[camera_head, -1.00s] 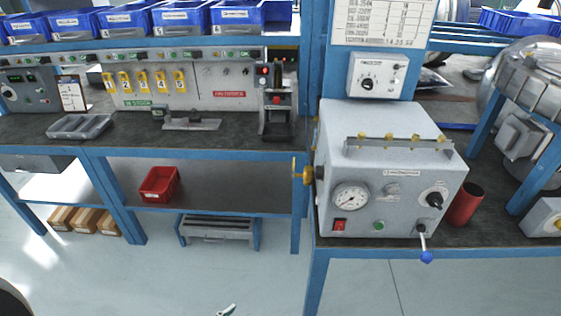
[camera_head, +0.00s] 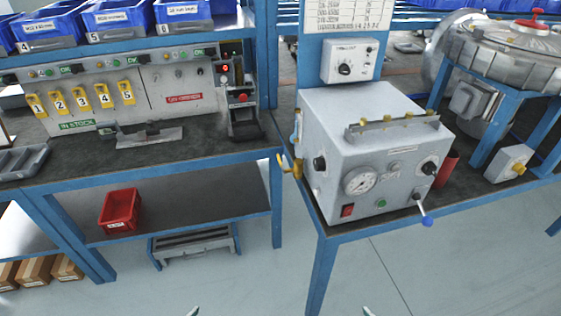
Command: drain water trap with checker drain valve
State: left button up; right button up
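The grey checker box (camera_head: 365,150) stands on the right bench. Its front has a round gauge (camera_head: 360,181), black knobs, a red switch (camera_head: 347,210) and a green button. A lever with a blue ball end (camera_head: 426,220) hangs at the front right. A yellow valve-like fitting (camera_head: 290,166) sticks out on the left side. No part is clearly marked as the drain valve or water trap. Only pale tips show at the bottom edge, seemingly my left gripper (camera_head: 193,311) and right gripper (camera_head: 368,311). Both are far from the box, their opening hidden.
A red cylinder (camera_head: 447,169) stands right of the box. A control box (camera_head: 348,61) is on the post behind. The left bench holds a panel with numbered yellow tags (camera_head: 80,99). A red bin (camera_head: 120,212) is on its lower shelf. Floor in front is clear.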

aim_at(278, 157)
jog(key=i+j, duration=0.1)
jog(key=j, duration=0.25)
jog(key=i+j+z, duration=0.1)
jog(key=j, duration=0.2)
jog(key=i+j, duration=0.1)
jog(key=j, duration=0.25)
jog(key=i+j, duration=0.1)
jog(key=j, duration=0.25)
jog(key=z, duration=0.05)
